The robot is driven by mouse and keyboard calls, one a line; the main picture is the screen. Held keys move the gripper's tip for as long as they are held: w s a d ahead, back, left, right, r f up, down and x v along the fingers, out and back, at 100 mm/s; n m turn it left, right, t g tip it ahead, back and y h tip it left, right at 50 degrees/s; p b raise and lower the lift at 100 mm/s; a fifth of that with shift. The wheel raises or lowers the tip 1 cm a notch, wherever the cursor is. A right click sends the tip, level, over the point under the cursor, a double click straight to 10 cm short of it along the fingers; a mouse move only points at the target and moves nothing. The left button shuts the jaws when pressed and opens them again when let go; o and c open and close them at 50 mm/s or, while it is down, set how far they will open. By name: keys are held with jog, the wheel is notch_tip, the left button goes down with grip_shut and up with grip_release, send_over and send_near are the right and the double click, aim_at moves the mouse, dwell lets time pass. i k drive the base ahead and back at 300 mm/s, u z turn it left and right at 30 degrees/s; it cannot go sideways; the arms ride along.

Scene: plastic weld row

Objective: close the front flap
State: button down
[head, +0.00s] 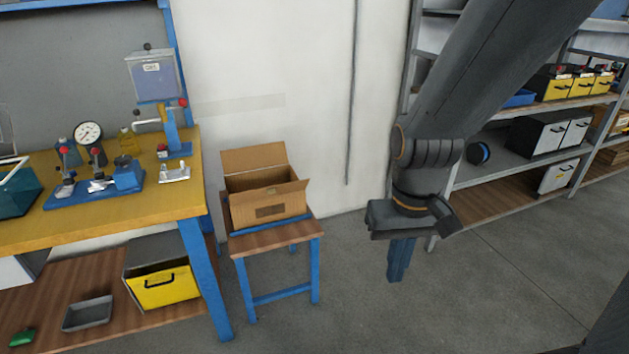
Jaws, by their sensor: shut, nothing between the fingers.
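An open brown cardboard box (244,215) stands on a small stool in the middle left of the head view. Its back flap (254,158) stands up, leaning back against the wall side. Its front flap (270,192) is open along the near edge and tilts outward toward me. The inside is partly visible; the bottom is hidden by the front. My gripper (396,279) points down to the right of the box, clear of it and above the floor. It is shut and empty.
The stool (275,237) has a wooden top and blue legs. A yellow workbench (170,203) with fixtures stands close on its left. A pale wall (310,100) is behind it. Grey shelves (487,183) with bins stand at right. The floor (350,300) in front is clear.

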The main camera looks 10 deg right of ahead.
aim_at(291, 187)
jog(key=z, duration=0.3)
jog(key=i, duration=1.35)
jog(key=u, duration=0.85)
